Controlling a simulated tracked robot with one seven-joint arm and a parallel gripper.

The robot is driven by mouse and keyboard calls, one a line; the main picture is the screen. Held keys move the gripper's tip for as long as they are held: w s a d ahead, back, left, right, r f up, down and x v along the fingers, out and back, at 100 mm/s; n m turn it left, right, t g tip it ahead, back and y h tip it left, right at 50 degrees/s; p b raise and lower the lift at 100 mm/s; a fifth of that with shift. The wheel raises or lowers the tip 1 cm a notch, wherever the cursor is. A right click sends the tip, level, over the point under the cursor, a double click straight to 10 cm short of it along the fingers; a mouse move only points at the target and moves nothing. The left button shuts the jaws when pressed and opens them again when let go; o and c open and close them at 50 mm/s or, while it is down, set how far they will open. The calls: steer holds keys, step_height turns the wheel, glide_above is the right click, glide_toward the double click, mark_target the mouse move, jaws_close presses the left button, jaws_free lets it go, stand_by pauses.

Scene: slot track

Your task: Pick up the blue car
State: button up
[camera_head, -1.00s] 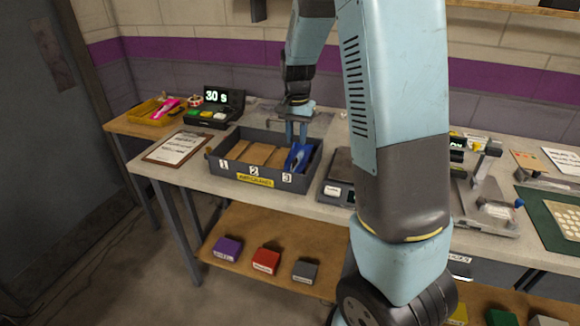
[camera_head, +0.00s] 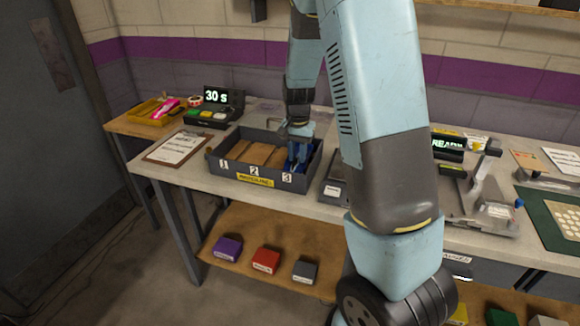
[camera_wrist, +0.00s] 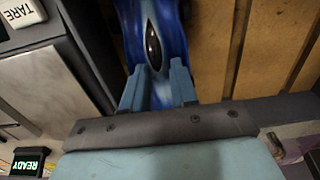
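The blue car (camera_wrist: 168,28) has a dark oval window on top and lies in the right-hand compartment, marked 3, of the dark grey bin (camera_head: 233,178).
A scale (camera_head: 333,190) stands close to the bin's right. A clipboard (camera_head: 177,147) lies to the left, and a timer reading 30 s (camera_head: 214,97) stands behind it.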

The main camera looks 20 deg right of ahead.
jaws_close()
